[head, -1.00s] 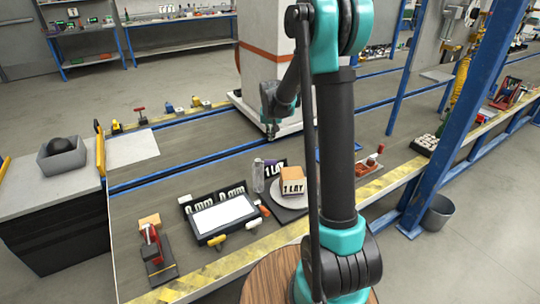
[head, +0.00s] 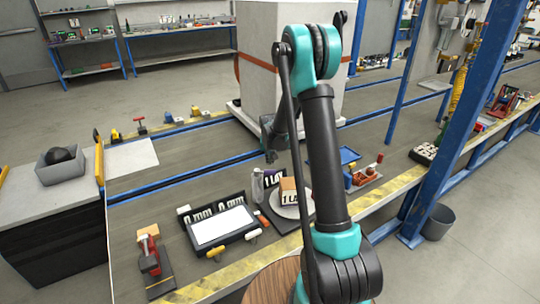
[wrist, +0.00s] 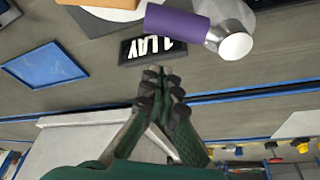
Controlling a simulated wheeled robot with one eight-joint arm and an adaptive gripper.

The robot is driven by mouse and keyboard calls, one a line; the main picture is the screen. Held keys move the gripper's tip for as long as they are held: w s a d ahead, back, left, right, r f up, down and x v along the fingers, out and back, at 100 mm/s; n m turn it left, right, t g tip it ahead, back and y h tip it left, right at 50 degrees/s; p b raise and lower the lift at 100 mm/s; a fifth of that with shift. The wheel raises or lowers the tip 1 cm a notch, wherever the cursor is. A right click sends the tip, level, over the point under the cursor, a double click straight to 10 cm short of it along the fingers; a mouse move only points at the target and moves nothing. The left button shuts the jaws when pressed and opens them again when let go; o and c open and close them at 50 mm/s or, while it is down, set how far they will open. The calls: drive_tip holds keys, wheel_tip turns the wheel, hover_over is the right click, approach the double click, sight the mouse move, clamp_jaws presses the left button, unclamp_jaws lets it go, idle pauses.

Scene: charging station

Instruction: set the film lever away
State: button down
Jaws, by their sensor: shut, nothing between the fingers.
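My gripper (head: 270,156) hangs above the grey deck, behind the turntable in the head view. In the wrist view, its fingertips (wrist: 163,82) are together and empty, with the black "1 LAY" sign (wrist: 150,48) beyond them. Which part is the film lever is not clear. Small handles, one yellow (head: 214,251) and one pale (head: 253,234), stand in front of a white panel (head: 222,225). A small red piece beside the turntable is partly hidden by its tray.
A box (head: 289,189) sits on the round turntable (head: 292,205). A red-handled device (head: 149,256) stands front left, a tray with red knobs (head: 366,174) to the right. A large white pillar (head: 285,70) rises at the back.

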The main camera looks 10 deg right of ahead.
sight(271, 171)
drive_tip(key=shift+s+a+f, duration=0.1)
drive_tip(key=shift+s, duration=0.75)
drive_tip(key=shift+s+a+f, duration=0.1)
drive_tip(key=shift+s, duration=0.7)
drive_tip(key=shift+s+m+h, duration=0.3)
drive_tip(key=shift+m, duration=0.3)
drive_tip(key=s+m, duration=0.1)
drive_tip(key=m+h, duration=0.1)
drive_tip(key=m, duration=0.1)
drive_tip(key=shift+s+g, duration=0.3)
drive_tip(key=shift+s, duration=0.1)
drive_tip(key=shift+s+a+m+g+h, duration=0.2)
drive_tip(key=shift+s+a+m, duration=0.15)
drive_tip(key=shift+s+m, duration=0.35)
drive_tip(key=shift+s+a+m+g+h, duration=0.2)
drive_tip(key=shift+s+a+m, duration=0.2)
drive_tip(key=shift+m, duration=0.65)
drive_tip(key=shift+s+a+m+g+h, duration=0.2)
drive_tip(key=shift+s+a+m, duration=0.1)
drive_tip(key=shift+s+m, duration=0.45)
drive_tip(key=shift+a, duration=0.15)
